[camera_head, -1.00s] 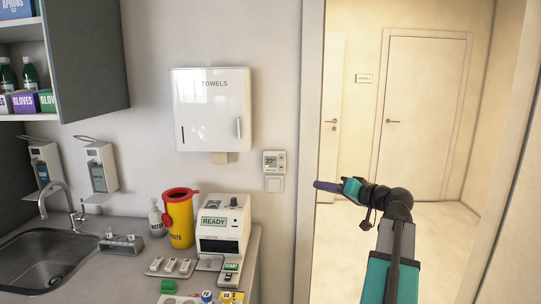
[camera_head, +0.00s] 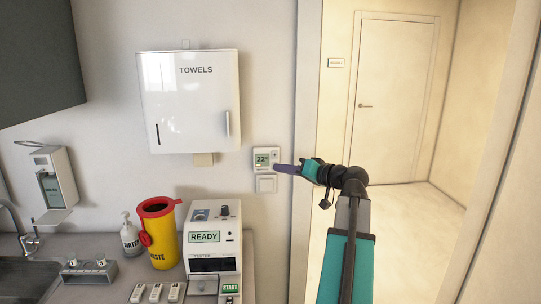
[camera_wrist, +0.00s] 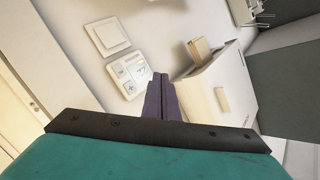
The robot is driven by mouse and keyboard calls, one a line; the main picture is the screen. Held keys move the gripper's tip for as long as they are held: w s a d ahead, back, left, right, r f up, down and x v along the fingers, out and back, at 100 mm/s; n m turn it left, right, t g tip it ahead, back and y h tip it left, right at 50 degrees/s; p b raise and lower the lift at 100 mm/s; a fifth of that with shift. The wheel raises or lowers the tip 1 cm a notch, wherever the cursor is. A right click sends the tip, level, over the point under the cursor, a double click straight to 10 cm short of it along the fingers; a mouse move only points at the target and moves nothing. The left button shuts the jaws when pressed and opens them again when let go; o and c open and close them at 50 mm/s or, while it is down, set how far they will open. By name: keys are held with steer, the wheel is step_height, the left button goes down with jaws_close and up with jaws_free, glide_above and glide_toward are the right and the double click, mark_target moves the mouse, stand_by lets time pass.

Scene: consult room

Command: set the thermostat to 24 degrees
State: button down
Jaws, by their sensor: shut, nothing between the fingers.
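The thermostat (camera_head: 262,159) is a small white unit on the wall, right of and below the towel dispenser. Its greenish display reads 22. It also shows tilted in the wrist view (camera_wrist: 126,72), where its buttons are visible. My gripper (camera_head: 277,168) is shut and empty, with purple fingers pointing left. In the head view its tips are at the thermostat's lower right edge; I cannot tell whether they touch it. In the wrist view the fingertips (camera_wrist: 160,76) appear just beside the thermostat.
A white light switch (camera_head: 266,184) sits directly below the thermostat. The towel dispenser (camera_head: 190,105) hangs to the upper left. A white analyser marked READY (camera_head: 213,250) and a yellow waste bin (camera_head: 160,235) stand on the counter below. A doorway opens to the right.

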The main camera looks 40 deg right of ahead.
mark_target(275, 155)
steer(key=shift+w+d, duration=0.1)
stand_by(0.3)
steer(key=shift+w+d, duration=1.35)
steer(key=shift+w, duration=0.3)
steer(key=shift+w+d, duration=1.35)
steer(key=shift+w, duration=0.25)
steer(key=shift+d+b, duration=0.1)
steer(key=shift+b, duration=0.25)
steer(key=shift+w+d, duration=0.2)
steer(key=shift+w, duration=0.1)
steer(key=shift+w+d+b, duration=0.2)
steer(key=shift+b, duration=0.3)
stand_by(0.4)
steer(key=shift+s+a, duration=0.5)
steer(key=shift+s, duration=0.05)
